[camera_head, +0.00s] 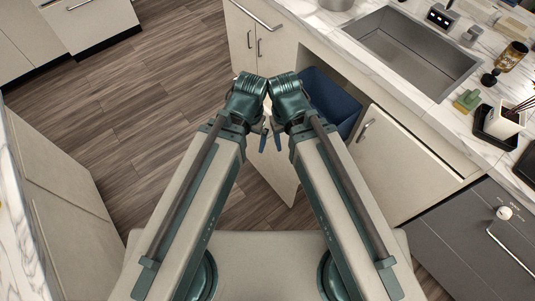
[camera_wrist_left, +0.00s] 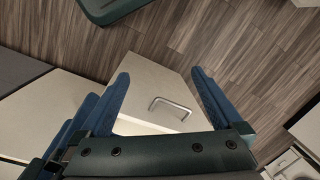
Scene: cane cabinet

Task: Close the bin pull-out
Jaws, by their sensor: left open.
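The bin pull-out stands out from the cabinet under the sink. Its dark blue bin (camera_head: 332,100) shows behind my right arm, and its cream front panel (camera_head: 274,182) shows between my arms. In the left wrist view the front panel (camera_wrist_left: 155,80) carries a silver bar handle (camera_wrist_left: 170,106). My left gripper (camera_head: 263,138) is over the panel, and in its wrist view (camera_wrist_left: 160,73) the two blue fingers are spread with nothing held between them. My right gripper (camera_head: 277,139) is close beside it; its jaw opening is too small to tell.
A marble counter with a sink (camera_head: 412,50) runs above the cabinets. A cream cabinet door (camera_head: 400,165) is right of the bin, and a dark grey appliance (camera_head: 475,245) is farther right. The wooden floor (camera_head: 130,110) to the left is clear.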

